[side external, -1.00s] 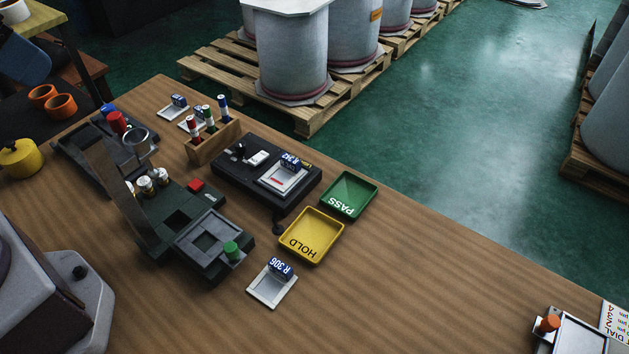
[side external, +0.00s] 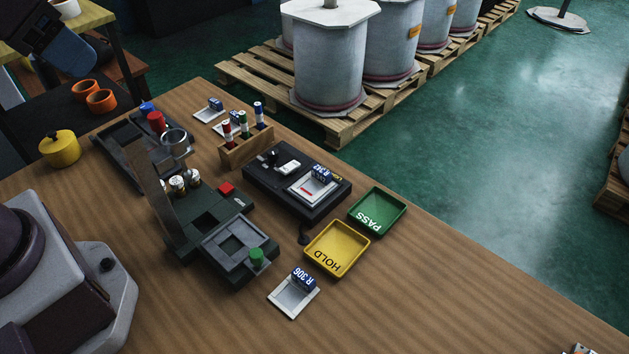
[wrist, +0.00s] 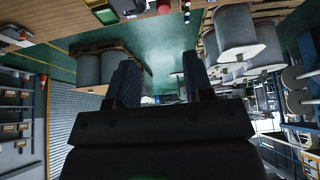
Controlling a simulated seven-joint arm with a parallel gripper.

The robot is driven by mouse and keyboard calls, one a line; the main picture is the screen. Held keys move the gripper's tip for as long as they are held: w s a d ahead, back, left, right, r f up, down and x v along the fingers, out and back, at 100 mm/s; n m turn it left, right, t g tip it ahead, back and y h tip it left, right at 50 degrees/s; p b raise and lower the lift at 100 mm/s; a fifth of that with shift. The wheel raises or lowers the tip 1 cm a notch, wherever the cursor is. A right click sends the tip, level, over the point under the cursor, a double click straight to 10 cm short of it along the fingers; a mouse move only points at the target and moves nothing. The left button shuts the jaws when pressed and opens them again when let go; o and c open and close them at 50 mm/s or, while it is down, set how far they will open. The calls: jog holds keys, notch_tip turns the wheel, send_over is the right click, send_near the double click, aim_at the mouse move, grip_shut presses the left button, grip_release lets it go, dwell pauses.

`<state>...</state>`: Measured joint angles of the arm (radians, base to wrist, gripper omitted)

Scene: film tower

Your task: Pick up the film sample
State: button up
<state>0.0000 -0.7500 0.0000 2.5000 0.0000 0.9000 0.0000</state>
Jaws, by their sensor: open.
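A pale, square-framed sample with a blue tag reading R 306 (side external: 293,297) lies on the wooden bench in front of the yellow HOLD tray (side external: 337,249). Another framed sample with a blue tag, R 342 (side external: 314,188), sits on a black device (side external: 262,186). I cannot tell which is the film sample meant. The green PASS tray (side external: 378,212) and the HOLD tray look empty. In the wrist view my gripper (wrist: 160,82) is open and empty, its two dark fingers wide apart. It is clear of the samples; a bench edge shows at the top of that view.
A dark press-like fixture (side external: 205,225) with a green knob stands left of the trays. A wooden rack (side external: 246,147) holds several coloured tubes. A yellow pot (side external: 60,149) and orange cups (side external: 101,100) are at left.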

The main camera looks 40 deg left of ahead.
jog(key=w+d+f+g, duration=0.1)
jog(key=w, duration=0.2)
jog(key=w+d+f+g, duration=0.1)
jog(key=w+f, duration=0.1)
jog(key=w+d+f+g, duration=0.1)
jog(key=w, duration=0.2)
jog(key=shift+w+d+f+g, duration=0.2)
jog(key=shift+w+f+g, duration=0.15)
jog(key=shift+f+g, duration=0.05)
jog(key=w+d+f+n+g, duration=0.2)
jog(key=w+d+f+n, duration=0.3)
jog(key=w+f, duration=0.45)
jog(key=n, duration=1.3)
send_over(322, 170)
notch_tip(322, 170, down, 4)
notch_tip(322, 170, down, 13)
jog(key=shift+r, duration=0.1)
